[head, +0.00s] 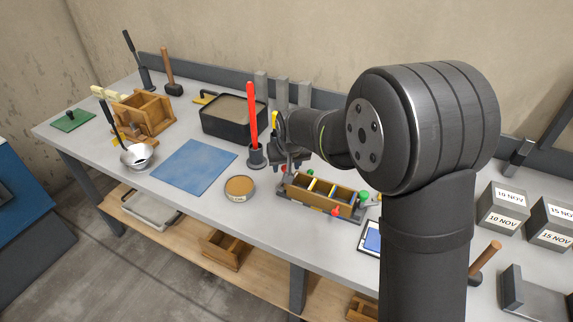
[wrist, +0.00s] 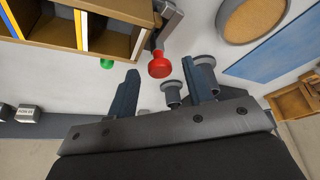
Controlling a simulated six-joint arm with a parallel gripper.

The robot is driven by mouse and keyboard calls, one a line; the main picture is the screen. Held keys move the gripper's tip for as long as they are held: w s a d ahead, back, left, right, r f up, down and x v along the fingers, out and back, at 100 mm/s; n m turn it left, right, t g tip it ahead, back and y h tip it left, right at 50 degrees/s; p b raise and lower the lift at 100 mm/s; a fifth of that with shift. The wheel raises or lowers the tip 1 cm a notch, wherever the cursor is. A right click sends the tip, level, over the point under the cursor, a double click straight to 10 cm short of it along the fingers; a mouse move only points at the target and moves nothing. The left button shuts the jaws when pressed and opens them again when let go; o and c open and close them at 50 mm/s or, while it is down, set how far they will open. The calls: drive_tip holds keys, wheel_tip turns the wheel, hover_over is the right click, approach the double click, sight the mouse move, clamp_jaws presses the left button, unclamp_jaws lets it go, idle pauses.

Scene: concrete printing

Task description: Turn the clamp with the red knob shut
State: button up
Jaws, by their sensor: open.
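A wooden mould (head: 322,191) sits in a grey frame on the bench, with coloured knobs around it. A red knob (wrist: 159,65) shows in the wrist view at the mould's corner, on a grey clamp arm (wrist: 167,24). A green knob (wrist: 107,63) is to its left there. In the head view another red knob (head: 335,211) is on the mould's front side and a green knob (head: 364,196) at its right end. My gripper (head: 286,160) is open and empty over the mould's back left corner. In the wrist view the red knob appears between its fingertips; contact cannot be told.
A grey holder (head: 257,157) with a red-handled tool stands close left of my gripper. A round tan-filled tin (head: 240,189) and a blue mat (head: 195,166) lie further left. A black tub (head: 233,118) is behind. A tablet (head: 371,240) lies right of the mould.

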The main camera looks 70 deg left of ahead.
drive_tip(key=c, duration=1)
drive_tip(key=shift+n, duration=0.7)
drive_tip(key=o, duration=1)
drive_tip(key=v, duration=1.7)
drive_tip(key=shift+w+r, duration=0.2)
drive_tip(key=shift+w, duration=0.2)
